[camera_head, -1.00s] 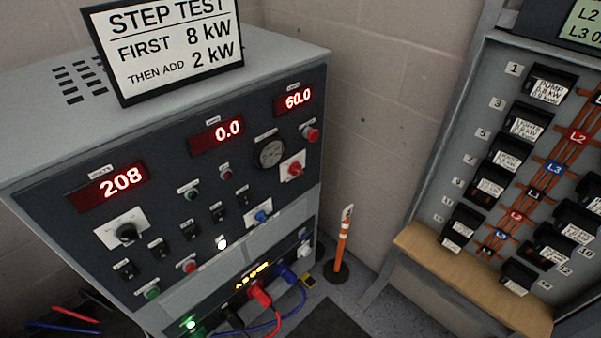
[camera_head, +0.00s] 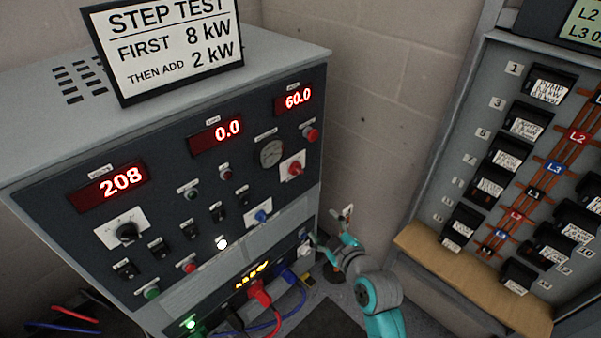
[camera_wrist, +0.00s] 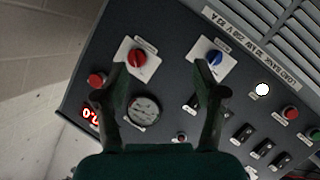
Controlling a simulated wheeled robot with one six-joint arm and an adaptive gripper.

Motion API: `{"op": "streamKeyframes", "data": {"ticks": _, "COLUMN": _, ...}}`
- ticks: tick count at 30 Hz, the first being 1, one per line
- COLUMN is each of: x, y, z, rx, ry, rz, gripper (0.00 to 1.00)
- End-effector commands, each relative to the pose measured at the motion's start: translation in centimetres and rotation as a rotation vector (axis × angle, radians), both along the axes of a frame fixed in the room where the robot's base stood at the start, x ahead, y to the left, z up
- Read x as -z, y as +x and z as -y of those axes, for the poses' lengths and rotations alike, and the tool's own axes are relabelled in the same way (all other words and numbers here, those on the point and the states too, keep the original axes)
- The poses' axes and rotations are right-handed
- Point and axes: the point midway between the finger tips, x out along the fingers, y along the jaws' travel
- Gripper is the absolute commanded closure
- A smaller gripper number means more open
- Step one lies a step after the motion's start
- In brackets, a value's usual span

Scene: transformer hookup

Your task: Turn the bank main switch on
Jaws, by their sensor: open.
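In the wrist view the red switch (camera_wrist: 138,58) is near the left finger and the blue switch (camera_wrist: 218,58) near the right finger. My gripper (camera_wrist: 162,76) is open and empty, facing the panel and apart from it as far as I can tell. In the head view my arm is right of the cabinet.
A round gauge (camera_wrist: 144,111) and a red button (camera_wrist: 97,80) sit near the switches. Displays read 208 (camera_head: 120,180), 0.0 (camera_head: 228,130) and 60.0 (camera_head: 299,98). Red and blue plugs (camera_head: 260,294) with cables stick out below. A breaker panel (camera_head: 530,170) stands at right.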

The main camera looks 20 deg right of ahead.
Motion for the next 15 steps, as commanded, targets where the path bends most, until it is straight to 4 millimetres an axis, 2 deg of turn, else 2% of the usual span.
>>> {"op": "streamKeyframes", "data": {"ticks": 1, "x": -1.5, "y": 1.8, "z": 0.2, "rx": -0.018, "ry": -0.026, "rz": 0.013, "gripper": 0.30}}
{"op": "streamKeyframes", "data": {"ticks": 6, "x": -4.8, "y": 5.5, "z": 0.4, "rx": -0.080, "ry": -0.105, "rz": 0.028, "gripper": 0.30}}
{"op": "streamKeyframes", "data": {"ticks": 10, "x": -6.3, "y": 7.1, "z": 0.5, "rx": -0.108, "ry": -0.143, "rz": 0.034, "gripper": 0.30}}
{"op": "streamKeyframes", "data": {"ticks": 15, "x": -6.9, "y": 7.9, "z": 0.4, "rx": -0.121, "ry": -0.159, "rz": 0.034, "gripper": 0.30}}
